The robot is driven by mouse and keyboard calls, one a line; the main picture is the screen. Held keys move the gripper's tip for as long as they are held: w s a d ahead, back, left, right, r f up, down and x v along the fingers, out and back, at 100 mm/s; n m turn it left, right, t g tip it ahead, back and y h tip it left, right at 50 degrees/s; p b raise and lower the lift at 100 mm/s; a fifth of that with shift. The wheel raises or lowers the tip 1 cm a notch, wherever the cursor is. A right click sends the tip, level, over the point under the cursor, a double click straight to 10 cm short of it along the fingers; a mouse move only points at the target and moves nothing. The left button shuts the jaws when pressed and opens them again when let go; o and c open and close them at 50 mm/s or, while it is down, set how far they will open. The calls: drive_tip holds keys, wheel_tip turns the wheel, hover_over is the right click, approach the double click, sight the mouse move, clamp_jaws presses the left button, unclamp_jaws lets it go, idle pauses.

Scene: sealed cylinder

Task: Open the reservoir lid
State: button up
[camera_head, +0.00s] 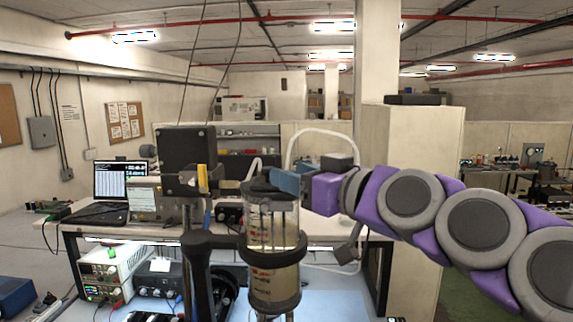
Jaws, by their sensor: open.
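The reservoir (272,232) is a clear upright cylinder with printed labels and yellowish contents, held in a dark ring clamp (272,252) at the centre of the head view. Its dark lid (258,187) sits on top and looks closed. My gripper (284,182) reaches in from the right, its blue fingers at the lid's upper right edge. The fingers are open. They overlap the lid in the picture; I cannot tell whether they touch it. The far side of the lid is hidden.
A black post (197,275) stands just left of the reservoir, with a dark box (186,160) behind it. The bench (85,220) behind holds a laptop (122,185) and instruments. A white hose (322,132) arches behind my gripper. A pale pillar (425,145) stands behind my arm.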

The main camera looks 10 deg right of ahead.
sight(265, 168)
drive_tip(key=w+a, duration=0.2)
drive_tip(key=a, duration=0.1)
drive_tip(key=w+a, duration=0.1)
drive_tip(key=a, duration=0.1)
drive_tip(key=shift+w+a, duration=0.15)
drive_tip(key=shift+w, duration=0.2)
drive_tip(key=shift+w+d, duration=0.2)
drive_tip(key=shift+w, duration=0.05)
drive_tip(key=shift+w+d+p, duration=0.15)
drive_tip(key=shift+w+d, duration=0.1)
drive_tip(key=shift+d, duration=0.35)
drive_tip(key=shift+w+d+p, duration=0.15)
drive_tip(key=shift+w+d, duration=0.05)
drive_tip(key=shift+d, duration=0.35)
drive_tip(key=shift+s+a, duration=0.15)
drive_tip(key=shift+a, duration=0.25)
drive_tip(key=shift+c, duration=0.3)
drive_tip(key=shift+a, duration=0.5)
drive_tip(key=c, duration=0.3)
drive_tip(key=shift+d, duration=0.15)
drive_tip(key=c, duration=0.3)
clamp_jaws()
